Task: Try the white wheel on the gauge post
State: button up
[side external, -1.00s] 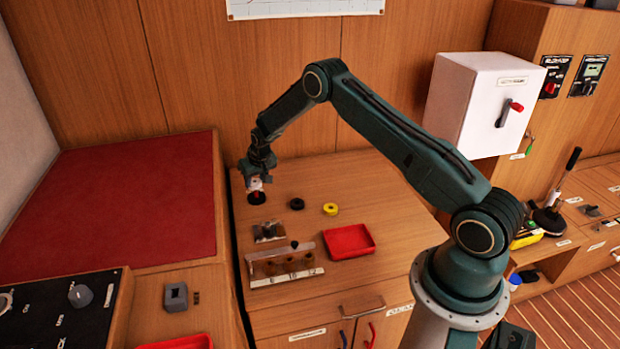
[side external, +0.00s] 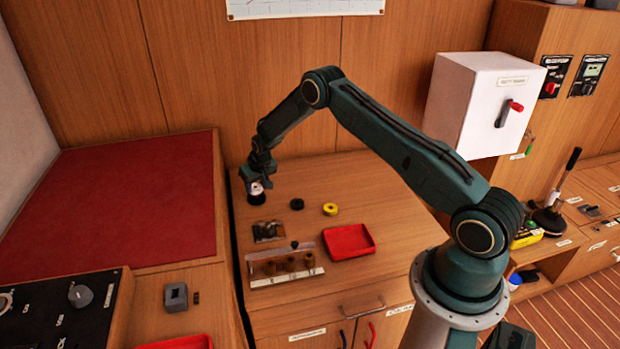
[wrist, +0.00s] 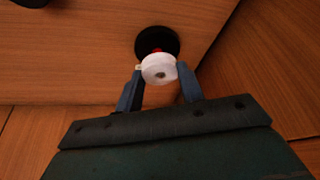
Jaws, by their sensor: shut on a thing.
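The gauge post (wrist: 157,42) has a round black base, with a bit of red showing just past the wheel's edge. In the side view my gripper (side external: 257,181) is low over the back left of the bench top, with the white wheel (side external: 257,188) right above the black base (side external: 256,199). I cannot tell whether the wheel is around the post or only above it.
A black ring (side external: 297,204) and a yellow ring (side external: 330,209) lie to the right. A small dark fixture (side external: 268,232), a rack with several brown pegs (side external: 285,266) and a red tray (side external: 364,235) are nearer the front. The bench's right part is clear.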

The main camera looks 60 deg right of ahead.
jog(key=shift+f, duration=0.2)
jog(key=o, duration=1)
jog(key=shift+r, duration=3)
jog(key=shift+r, duration=0.1)
jog(key=shift+s+r, duration=0.1)
jog(key=shift+r, duration=0.05)
jog(key=v, duration=1.3)
jog(key=shift+s+r, duration=0.1)
jog(key=shift+s, duration=0.1)
